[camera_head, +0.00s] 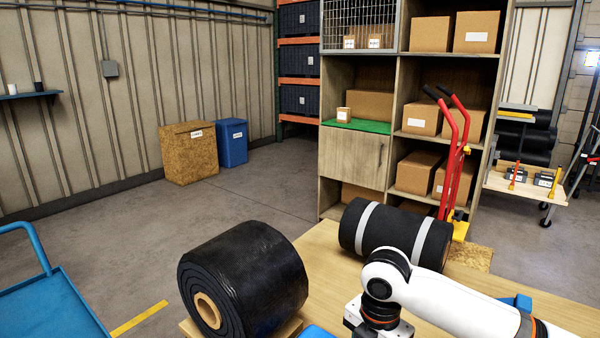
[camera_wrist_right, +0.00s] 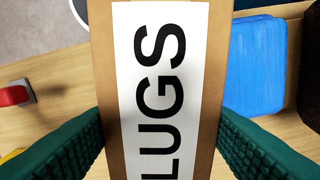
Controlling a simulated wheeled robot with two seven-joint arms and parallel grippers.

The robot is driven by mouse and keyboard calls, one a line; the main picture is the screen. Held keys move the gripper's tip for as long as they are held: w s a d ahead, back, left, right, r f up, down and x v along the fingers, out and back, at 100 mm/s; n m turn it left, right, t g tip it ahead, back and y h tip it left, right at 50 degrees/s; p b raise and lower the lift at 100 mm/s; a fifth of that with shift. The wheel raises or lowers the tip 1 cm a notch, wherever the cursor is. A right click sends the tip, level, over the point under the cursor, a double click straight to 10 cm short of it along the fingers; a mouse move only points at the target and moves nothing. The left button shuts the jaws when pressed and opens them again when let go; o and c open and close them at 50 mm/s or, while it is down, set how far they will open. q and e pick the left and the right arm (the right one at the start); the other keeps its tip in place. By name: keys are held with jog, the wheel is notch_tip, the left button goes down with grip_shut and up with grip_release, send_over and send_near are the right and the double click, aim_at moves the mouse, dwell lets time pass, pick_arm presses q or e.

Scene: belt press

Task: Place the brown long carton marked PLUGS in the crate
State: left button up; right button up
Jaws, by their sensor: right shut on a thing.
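The brown long carton (camera_wrist_right: 105,60) with a white label reading "LUGS" in the visible part fills the middle of the right wrist view. My right gripper (camera_wrist_right: 158,118) has its green ribbed fingers on both sides of the carton and is shut on it. The carton's ends are cut off by the picture. In the head view my white right arm reaches over the wooden table from the lower right; its fingers and the carton are below the picture. My left gripper is not in view. I cannot make out a crate for certain.
A blue flat-topped object (camera_wrist_right: 253,65) is right of the carton, a red-handled item (camera_wrist_right: 14,96) left. Shelves stand behind; a blue cart (camera_head: 55,310) is at left.

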jog(key=s+a+m, duration=0.1)
jog(key=s+m, duration=0.1)
jog(key=m, duration=0.1)
jog(key=s+a+m, duration=0.1)
jog(key=s+m, duration=0.1)
jog(key=m, duration=0.2)
jog(key=s+a+m, duration=0.2)
jog(key=m, duration=0.1)
jog(key=shift+s+m, duration=0.25)
jog(key=shift+m, duration=0.05)
jog(key=s+a+m, duration=0.2)
jog(key=s+m, duration=0.6)
jog(key=m, duration=0.4)
jog(key=w+d+m, duration=0.2)
jog(key=d+m, duration=0.1)
jog(key=d, duration=0.9)
jog(key=shift+w+f+m+p, duration=0.3)
jog(key=shift+f+m+p, duration=0.05)
jog(key=shift+f+m, duration=0.05)
